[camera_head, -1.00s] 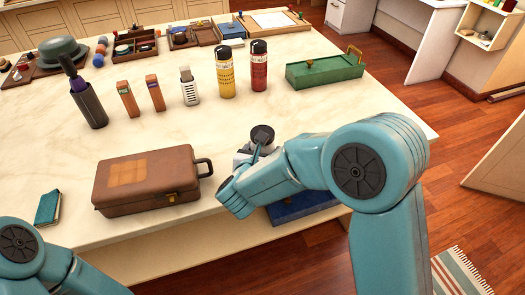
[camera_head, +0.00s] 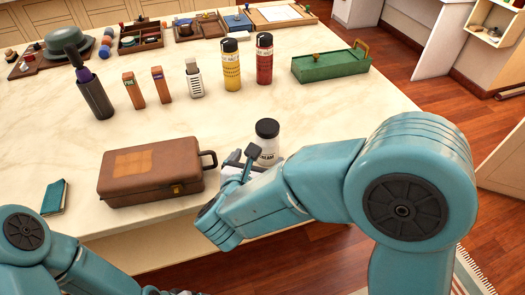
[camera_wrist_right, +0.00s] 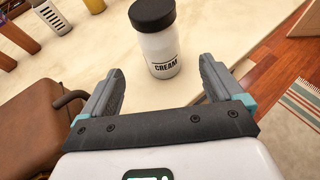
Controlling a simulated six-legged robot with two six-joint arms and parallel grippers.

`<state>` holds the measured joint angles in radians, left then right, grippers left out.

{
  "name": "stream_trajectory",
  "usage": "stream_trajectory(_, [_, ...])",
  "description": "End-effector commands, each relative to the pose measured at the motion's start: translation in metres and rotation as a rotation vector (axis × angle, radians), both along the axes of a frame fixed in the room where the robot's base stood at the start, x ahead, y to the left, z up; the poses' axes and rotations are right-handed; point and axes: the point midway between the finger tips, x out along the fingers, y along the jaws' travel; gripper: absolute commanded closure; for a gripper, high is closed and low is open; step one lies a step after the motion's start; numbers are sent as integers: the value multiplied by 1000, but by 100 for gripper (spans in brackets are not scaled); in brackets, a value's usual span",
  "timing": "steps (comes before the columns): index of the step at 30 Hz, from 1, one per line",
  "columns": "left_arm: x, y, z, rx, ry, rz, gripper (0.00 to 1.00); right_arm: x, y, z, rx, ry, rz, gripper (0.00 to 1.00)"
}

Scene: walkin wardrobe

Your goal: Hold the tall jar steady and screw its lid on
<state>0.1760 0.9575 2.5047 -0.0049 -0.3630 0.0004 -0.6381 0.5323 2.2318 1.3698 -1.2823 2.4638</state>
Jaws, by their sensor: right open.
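The tall jar (camera_head: 267,150) is white and stands upright on the counter near its front edge. Its label reads CREAM in the right wrist view (camera_wrist_right: 164,60). A black lid (camera_head: 267,128) sits on top of it; I cannot tell how tight it is. My right gripper (camera_head: 243,160) is open and empty, just in front of the jar. In the right wrist view its fingers flank the line to the jar, which stands ahead of the tips. My left arm is at the lower left; only a dark bit of what may be my left gripper (camera_head: 172,292) shows at the bottom edge.
A brown case (camera_head: 155,172) stands left of the jar, close to my right gripper. A teal book (camera_head: 55,196) lies at the far left. Bottles (camera_head: 231,66), small boxes and a green box (camera_head: 331,64) stand behind. The counter between is clear.

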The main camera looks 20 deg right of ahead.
Motion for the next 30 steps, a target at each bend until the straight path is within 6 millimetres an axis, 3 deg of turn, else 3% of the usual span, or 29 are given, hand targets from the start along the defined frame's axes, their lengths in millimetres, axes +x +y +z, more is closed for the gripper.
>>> stream_trajectory(7, [0, 0, 0, 0, 0, 0, 11, -15, 9, 7, 0, 0, 0, 6])
stream_trajectory(30, [0, 0, 0, 0, 0, 0, 11, -16, 9, 7, -1, 0, 0, 6])
